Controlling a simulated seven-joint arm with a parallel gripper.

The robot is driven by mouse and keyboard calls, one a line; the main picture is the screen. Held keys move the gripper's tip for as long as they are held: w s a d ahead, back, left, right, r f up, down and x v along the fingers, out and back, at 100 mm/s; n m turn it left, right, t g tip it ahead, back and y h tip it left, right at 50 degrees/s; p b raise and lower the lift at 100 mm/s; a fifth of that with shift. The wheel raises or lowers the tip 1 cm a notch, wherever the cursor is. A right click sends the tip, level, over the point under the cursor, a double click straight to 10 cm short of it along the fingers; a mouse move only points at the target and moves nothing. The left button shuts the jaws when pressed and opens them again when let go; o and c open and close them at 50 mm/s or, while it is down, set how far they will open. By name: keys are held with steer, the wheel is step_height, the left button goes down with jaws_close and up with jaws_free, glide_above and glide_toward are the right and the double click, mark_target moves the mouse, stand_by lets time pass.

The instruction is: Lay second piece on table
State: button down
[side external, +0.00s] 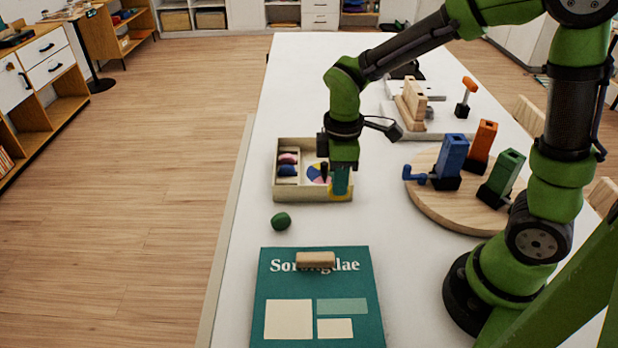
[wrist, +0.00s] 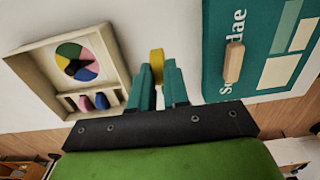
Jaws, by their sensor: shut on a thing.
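My gripper (side external: 340,180) has teal fingers shut on a yellow piece (wrist: 156,58), which sticks out past the fingertips in the wrist view. In the side view the fingers overlap the front right corner of a cream game box (side external: 290,197); the height above it is hard to tell. The box holds a multicoloured disc (wrist: 76,60), and pink (wrist: 84,103) and blue (wrist: 101,101) pieces stand in its slots. A dark green piece (side external: 281,221) lies on the white table (side external: 240,262) in front of the box. I cannot make it out in the wrist view.
A teal board (side external: 282,277) with a wooden block (side external: 316,260) lies at the front. A round wooden board (side external: 440,213) with blue, orange and green holders stands right. A wooden stand (side external: 411,105) and an orange-topped tool (side external: 466,97) are farther back. Bare table surrounds the green piece.

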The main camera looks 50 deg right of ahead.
step_height(320, 180, down, 8)
steer(key=shift+s+f, duration=0.1)
steer(key=shift+f, duration=0.15)
steer(key=shift+f, duration=0.15)
steer(key=c, duration=1.1)
jaws_free()
